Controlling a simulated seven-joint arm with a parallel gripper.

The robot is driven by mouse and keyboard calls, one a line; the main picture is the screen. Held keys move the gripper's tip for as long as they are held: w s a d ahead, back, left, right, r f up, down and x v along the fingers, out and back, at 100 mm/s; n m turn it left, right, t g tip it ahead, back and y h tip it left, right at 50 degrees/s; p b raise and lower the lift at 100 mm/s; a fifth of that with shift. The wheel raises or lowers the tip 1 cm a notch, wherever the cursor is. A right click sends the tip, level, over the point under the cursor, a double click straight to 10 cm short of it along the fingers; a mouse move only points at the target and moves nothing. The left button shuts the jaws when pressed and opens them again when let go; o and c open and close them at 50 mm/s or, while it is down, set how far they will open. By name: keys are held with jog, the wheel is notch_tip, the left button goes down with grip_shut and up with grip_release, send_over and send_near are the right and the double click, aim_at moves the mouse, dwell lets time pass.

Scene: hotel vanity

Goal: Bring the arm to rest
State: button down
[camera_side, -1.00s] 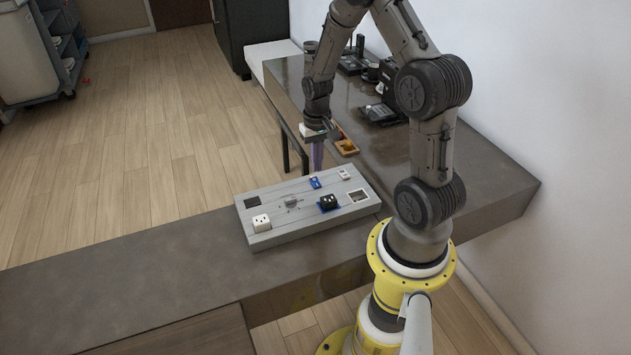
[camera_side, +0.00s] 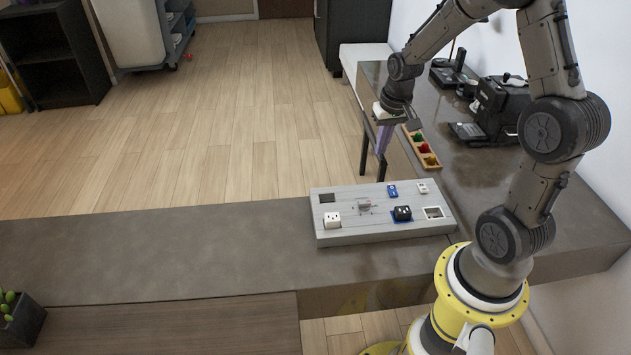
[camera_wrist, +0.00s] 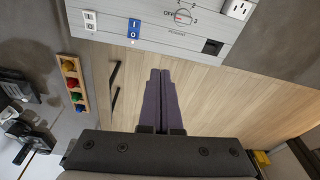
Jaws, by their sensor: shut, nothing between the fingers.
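My gripper (camera_side: 381,178) points down with its long purple fingers, just behind the back edge of the grey panel (camera_side: 349,194) in the side view. The fingers are shut together and empty. In the wrist view the gripper (camera_wrist: 160,72) shows over wood floor, with the panel (camera_wrist: 165,33) beyond the fingertips at the top. I see no contact between the gripper and the panel.
The panel lies on a dark counter (camera_side: 180,245). A wooden tray (camera_side: 421,150) with coloured pieces sits right of my gripper. Black appliances (camera_side: 497,105) stand farther back by the wall. A potted plant (camera_side: 15,315) is at the lower left. Open floor lies behind the counter.

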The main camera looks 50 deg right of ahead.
jog(key=s+a+r+n+t, duration=0.35)
jog(key=a+r, duration=0.85)
jog(key=r, duration=0.4)
jog(key=s+a+n+y, duration=0.1)
jog(key=s+a+n, duration=0.3)
jog(key=s, duration=0.9)
jog(key=shift+a+r, duration=0.25)
jog(key=shift+a, duration=0.85)
jog(key=c, duration=1.6)
grip_release()
